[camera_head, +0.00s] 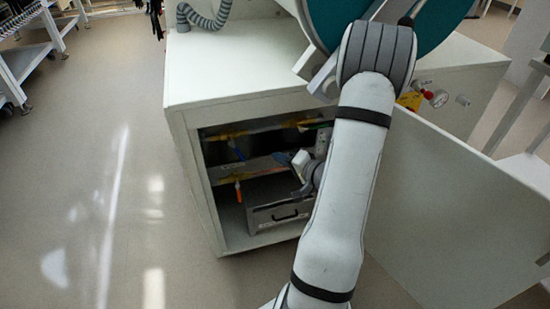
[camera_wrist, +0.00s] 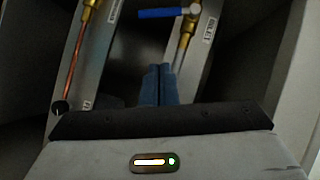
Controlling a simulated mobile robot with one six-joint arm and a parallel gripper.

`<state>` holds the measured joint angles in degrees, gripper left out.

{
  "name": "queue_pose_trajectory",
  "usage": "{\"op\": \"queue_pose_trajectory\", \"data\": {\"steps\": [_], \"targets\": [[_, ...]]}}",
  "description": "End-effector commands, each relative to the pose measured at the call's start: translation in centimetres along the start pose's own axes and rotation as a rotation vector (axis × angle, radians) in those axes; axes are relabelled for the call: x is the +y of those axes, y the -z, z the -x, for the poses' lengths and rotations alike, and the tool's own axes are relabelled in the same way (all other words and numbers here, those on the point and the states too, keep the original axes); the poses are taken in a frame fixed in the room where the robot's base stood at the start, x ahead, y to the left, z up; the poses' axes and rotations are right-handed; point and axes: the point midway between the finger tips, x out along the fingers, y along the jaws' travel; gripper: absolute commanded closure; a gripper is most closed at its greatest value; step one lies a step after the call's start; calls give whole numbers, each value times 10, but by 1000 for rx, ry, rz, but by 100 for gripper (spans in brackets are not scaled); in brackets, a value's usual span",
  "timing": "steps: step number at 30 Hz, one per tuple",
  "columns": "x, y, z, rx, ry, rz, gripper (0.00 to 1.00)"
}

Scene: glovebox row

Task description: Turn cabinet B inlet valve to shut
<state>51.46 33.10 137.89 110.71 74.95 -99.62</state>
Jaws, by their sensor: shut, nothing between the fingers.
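In the wrist view a lever valve with a blue handle (camera_wrist: 160,13) sits at the top, on a brass body (camera_wrist: 187,27). A label reading INLET (camera_wrist: 209,30) is beside it. The handle points left, roughly across its pipe. My gripper (camera_wrist: 160,68) is shut and empty, its blue fingers below the handle in the picture and apart from it. In the head view my arm reaches into the open white cabinet (camera_head: 240,80), and my gripper (camera_head: 299,160) is inside, partly hidden. No letter B is legible.
A copper pipe (camera_wrist: 76,58) with a brass fitting runs at left in the wrist view. In the head view an orange handle (camera_head: 238,192) and a drawer-like box (camera_head: 280,212) are inside the cabinet. The open door (camera_head: 465,210) stands at right.

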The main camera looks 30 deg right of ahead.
Motion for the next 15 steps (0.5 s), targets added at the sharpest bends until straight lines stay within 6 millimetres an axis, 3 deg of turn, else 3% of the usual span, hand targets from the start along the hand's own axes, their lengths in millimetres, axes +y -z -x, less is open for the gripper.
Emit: {"op": "queue_pose_trajectory", "data": {"steps": [9, 15], "targets": [[1, -2, -70, -7, 2, 2, 100], [2, -19, -94, -5, 0, -2, 100]]}}
